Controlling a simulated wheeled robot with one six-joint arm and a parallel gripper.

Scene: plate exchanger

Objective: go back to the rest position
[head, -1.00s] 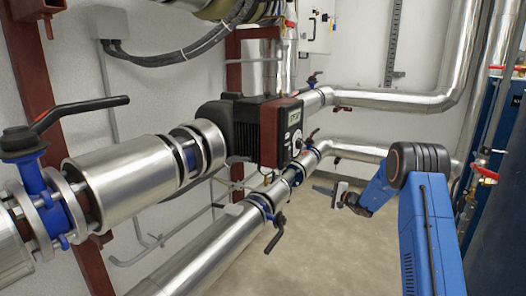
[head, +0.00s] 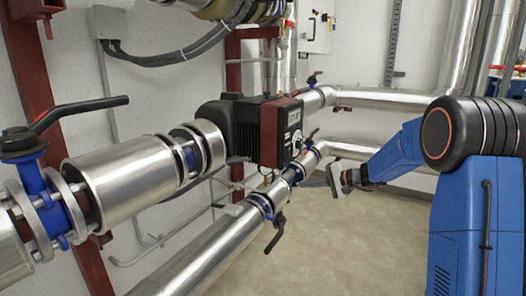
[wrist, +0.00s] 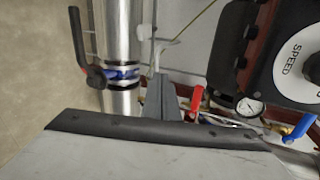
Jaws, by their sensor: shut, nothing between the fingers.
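My gripper (head: 313,183) is at the end of my blue arm, in the middle right of the head view. It is beside the lower silver pipe, to the right of the black-handled valve, and I cannot tell its exact gap to the pipe. In the wrist view its dark fingers (wrist: 163,98) are together, with nothing held between them.
The pump (head: 265,130) is left of my gripper; its speed dial (wrist: 300,65) shows in the wrist view. A black valve handle (head: 275,233) hangs off the lower pipe (head: 215,245). The floor (head: 345,245) is clear.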

